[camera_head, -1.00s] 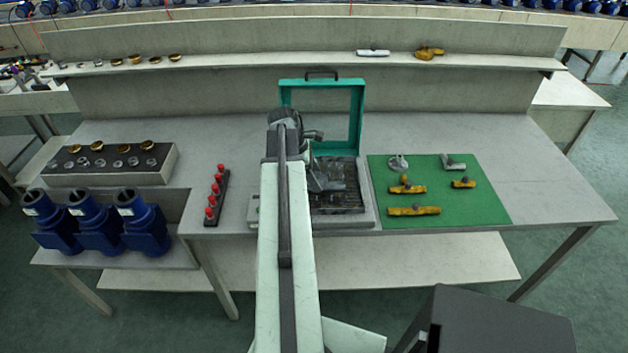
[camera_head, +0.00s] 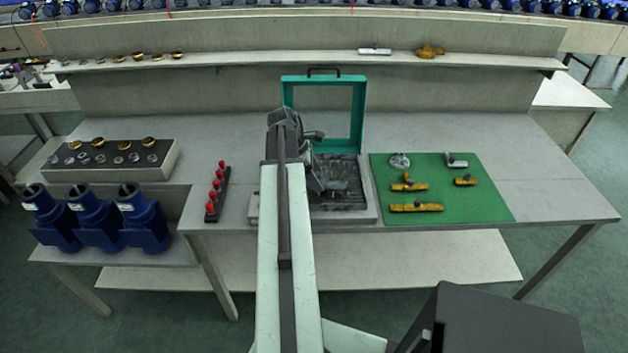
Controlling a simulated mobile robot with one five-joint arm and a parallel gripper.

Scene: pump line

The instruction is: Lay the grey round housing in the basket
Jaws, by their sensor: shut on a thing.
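The basket (camera_head: 352,205) is a dark mesh tray in a grey unit on the table, under a raised green frame lid. My gripper (camera_head: 320,186) is over the left part of the basket, partly hidden by my arm. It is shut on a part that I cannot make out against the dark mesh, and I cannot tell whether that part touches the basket. A grey round piece (camera_head: 399,161) lies at the back left of the green mat, apart from my gripper. Whether this is the housing is not clear.
The green lid frame (camera_head: 358,115) stands upright behind the basket. The green mat (camera_head: 480,205) holds several brass and grey parts. A dark rack (camera_head: 212,208) with red-topped pins stands left of my arm. Blue pumps (camera_head: 143,220) stand at the lower left. The table's right end is clear.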

